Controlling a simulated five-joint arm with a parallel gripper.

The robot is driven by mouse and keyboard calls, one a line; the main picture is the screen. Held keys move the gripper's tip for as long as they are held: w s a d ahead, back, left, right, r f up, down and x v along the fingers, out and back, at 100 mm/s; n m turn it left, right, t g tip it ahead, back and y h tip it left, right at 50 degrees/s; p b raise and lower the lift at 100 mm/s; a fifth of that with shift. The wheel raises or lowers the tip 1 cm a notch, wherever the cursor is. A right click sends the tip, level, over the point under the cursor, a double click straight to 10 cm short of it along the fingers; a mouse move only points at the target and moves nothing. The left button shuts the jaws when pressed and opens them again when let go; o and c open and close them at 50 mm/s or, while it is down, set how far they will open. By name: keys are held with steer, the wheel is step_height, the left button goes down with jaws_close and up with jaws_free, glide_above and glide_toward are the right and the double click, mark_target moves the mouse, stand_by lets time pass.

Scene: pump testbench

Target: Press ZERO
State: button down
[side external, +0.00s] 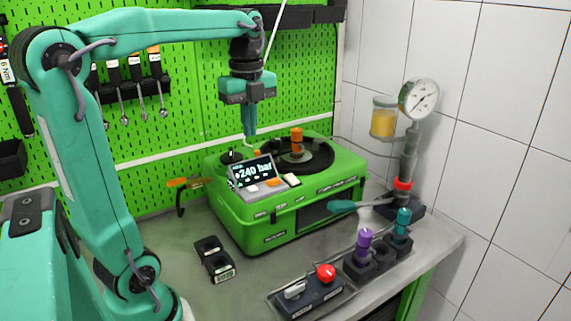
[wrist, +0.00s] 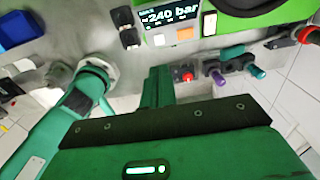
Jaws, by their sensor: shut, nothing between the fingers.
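The green pump testbench (side external: 270,220) stands on the bench. Its tilted display (side external: 251,172) reads about 240 bar; a mark before the number may be a minus sign. Below the readout are a pale key (side external: 252,188), an orange key (side external: 273,182) and a white key (side external: 292,180). Their labels are too small to read, so I cannot tell which is ZERO. My gripper (side external: 249,134) points down, shut and empty, above the display's back edge and apart from the keys. In the wrist view the display (wrist: 170,16) and orange key (wrist: 185,34) lie beyond my fingers (wrist: 160,72).
A round dark plate with an orange knob (side external: 296,134) sits on the testbench top. A gauge column (side external: 418,100) stands at right. A red button box (side external: 326,272) and purple and teal handles (side external: 364,240) stand in front. A black two-hole block (side external: 214,260) lies left.

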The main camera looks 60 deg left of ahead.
mark_target(253, 188)
step_height(253, 188, down, 13)
steer(key=shift+f, duration=0.1)
stand_by(0.6)
steer(key=shift+f, duration=1.05)
steer(key=shift+r, duration=0.1)
step_height(253, 188, up, 15)
steer(key=shift+w+f, duration=0.15)
steer(key=shift+f, duration=0.05)
stand_by(0.9)
